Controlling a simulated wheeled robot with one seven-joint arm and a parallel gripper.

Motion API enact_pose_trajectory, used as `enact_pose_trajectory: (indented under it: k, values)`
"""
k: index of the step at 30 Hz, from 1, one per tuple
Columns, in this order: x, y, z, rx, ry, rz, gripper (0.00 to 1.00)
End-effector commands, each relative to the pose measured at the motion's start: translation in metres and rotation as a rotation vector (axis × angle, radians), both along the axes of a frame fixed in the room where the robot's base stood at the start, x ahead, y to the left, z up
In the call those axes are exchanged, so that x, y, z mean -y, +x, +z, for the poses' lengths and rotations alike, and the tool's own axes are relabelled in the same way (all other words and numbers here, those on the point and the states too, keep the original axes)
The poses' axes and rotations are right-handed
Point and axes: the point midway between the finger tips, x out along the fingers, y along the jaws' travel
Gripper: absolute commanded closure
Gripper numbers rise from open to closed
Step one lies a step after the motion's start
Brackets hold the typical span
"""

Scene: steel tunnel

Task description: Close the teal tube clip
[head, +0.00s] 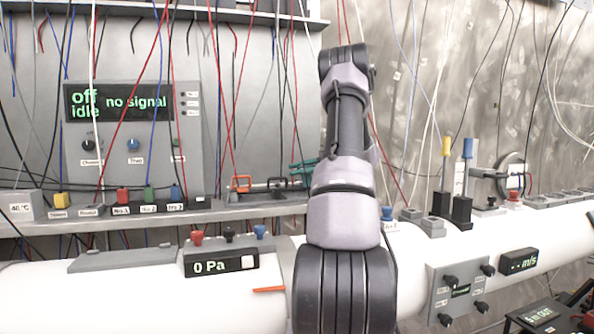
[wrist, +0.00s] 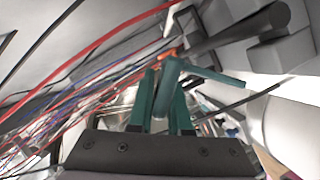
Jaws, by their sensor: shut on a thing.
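The teal tube clip (wrist: 205,76) is in the upper middle of the wrist view. One teal bar runs out to the right, and another part comes down between my fingers. My gripper (wrist: 161,95) has teal fingers too and is shut on the clip's part. The similar colours make the border between them hard to tell. In the head view, teal parts (head: 303,168) show just left of my arm above the shelf; my gripper is hidden behind the arm there. Whether the clip is fully closed cannot be told.
An orange clip (head: 241,183) sits left on the same shelf (head: 240,209). Many wires hang around it, and a red wire (wrist: 88,55) crosses the wrist view. The white pipe (head: 130,293) runs in front. A dark rod (wrist: 240,32) lies near the clip.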

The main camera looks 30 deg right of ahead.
Motion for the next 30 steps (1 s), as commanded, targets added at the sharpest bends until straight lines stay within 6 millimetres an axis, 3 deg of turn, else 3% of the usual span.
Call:
enact_pose_trajectory:
  k: [15, 30]
  values:
    - [0.007, 0.029, -0.013, -0.451, 0.135, -0.001, 1.0]
    - [0.01, 0.037, -0.031, -0.737, 0.217, -0.002, 1.0]
